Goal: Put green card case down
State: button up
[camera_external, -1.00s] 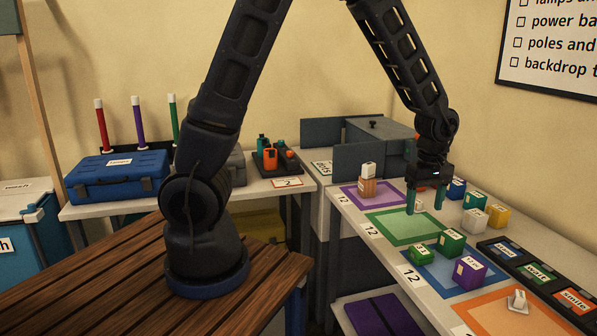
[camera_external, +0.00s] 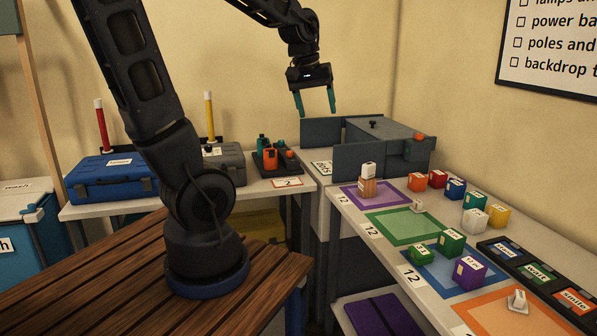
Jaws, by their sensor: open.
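My gripper (camera_external: 316,108) is open and empty, high above the back of the tables, with its two teal fingers pointing down. It touches nothing. No object is clearly recognisable as the green card case. Two green labelled blocks, a larger one (camera_external: 452,241) and a smaller one (camera_external: 421,254), are at the blue mat (camera_external: 418,274) on the right table. A green labelled piece (camera_external: 540,273) lies in a dark tray (camera_external: 490,246) on the same table. The green mat (camera_external: 395,230) has a small pale item (camera_external: 417,206) at its far edge.
A purple block (camera_external: 469,272) is on the blue mat. Several coloured cubes stand along the table's far side. A wooden block with a white top (camera_external: 368,180) stands on the purple mat (camera_external: 356,201). A grey box (camera_external: 385,140) stands behind. Most of the green mat is clear.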

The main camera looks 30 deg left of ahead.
jog(key=s+a+r+m+t+y, duration=0.1)
jog(key=s+a+r+m+t, duration=0.1)
jog(key=s+a, duration=0.8)
jog(key=shift+s+a+r+m, duration=0.25)
jog(key=shift+a+r+m, duration=0.3)
jog(key=shift+r, duration=0.3)
dwell(0.3)
